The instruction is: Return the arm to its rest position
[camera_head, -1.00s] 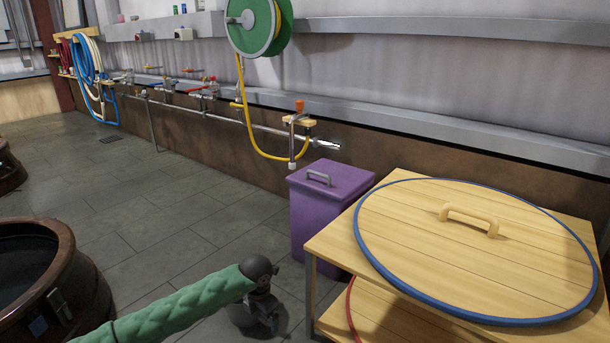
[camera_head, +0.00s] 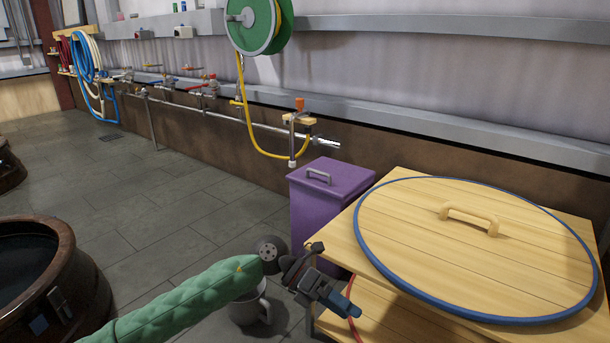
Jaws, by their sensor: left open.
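My left arm (camera_head: 185,300), in a green quilted sleeve, comes in from the bottom left. It reaches toward the middle of the camera_head view. My left gripper (camera_head: 345,300) is at its end, in front of the left edge of the wooden table. It is open and I see nothing held in it. My right gripper is not in view.
A wooden table (camera_head: 348,252) bears a round blue-rimmed wooden lid (camera_head: 410,235) at right. A purple bin (camera_head: 325,205) stands behind the gripper. A grey mug-like vessel (camera_head: 252,309) is partly behind my arm. Floor (camera_head: 165,195) between is clear.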

